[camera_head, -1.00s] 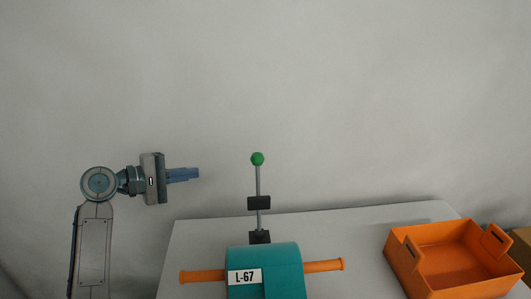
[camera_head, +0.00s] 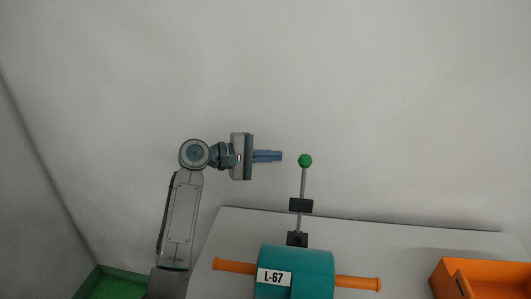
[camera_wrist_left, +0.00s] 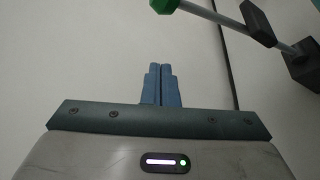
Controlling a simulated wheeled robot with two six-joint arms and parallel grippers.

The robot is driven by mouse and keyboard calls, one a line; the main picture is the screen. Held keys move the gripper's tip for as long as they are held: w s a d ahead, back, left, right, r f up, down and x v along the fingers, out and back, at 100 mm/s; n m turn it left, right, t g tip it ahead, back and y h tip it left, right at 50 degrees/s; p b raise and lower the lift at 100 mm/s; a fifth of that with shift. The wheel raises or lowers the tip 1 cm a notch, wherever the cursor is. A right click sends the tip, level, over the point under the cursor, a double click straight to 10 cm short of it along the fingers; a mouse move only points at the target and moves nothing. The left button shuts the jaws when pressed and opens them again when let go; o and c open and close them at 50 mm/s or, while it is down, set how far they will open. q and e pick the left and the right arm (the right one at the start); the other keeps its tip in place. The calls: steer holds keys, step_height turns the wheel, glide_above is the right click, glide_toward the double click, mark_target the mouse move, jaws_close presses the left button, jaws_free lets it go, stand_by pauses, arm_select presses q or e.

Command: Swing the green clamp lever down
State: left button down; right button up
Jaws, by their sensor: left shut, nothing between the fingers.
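The clamp lever is a thin grey rod with a green knob (camera_head: 305,160) on top and a black block (camera_head: 301,205) partway down. It stands nearly upright from a black base (camera_head: 297,239) behind the teal machine body (camera_head: 312,262). My left gripper (camera_head: 281,156) is shut and empty. Its blue fingertips point right, a short gap left of the green knob and at about its height in the picture. In the left wrist view the closed fingers (camera_wrist_left: 161,70) show at centre, with the green knob (camera_wrist_left: 165,5) cut off at the top edge. My right gripper is in neither view.
The teal body carries a label reading L-67 and orange handles (camera_head: 357,283) on both sides, on a light grey table (camera_head: 420,245). An orange crate (camera_head: 500,270) is at the lower right. A green bin (camera_head: 115,284) is at the lower left. The air above the table is clear.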

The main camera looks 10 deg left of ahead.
arm_select(q)
steer(key=s+d+p, duration=0.1)
steer(key=d+p, duration=0.2)
steer(key=d, duration=0.3)
steer(key=shift+r+p, duration=0.2)
steer(key=shift+p, duration=0.2)
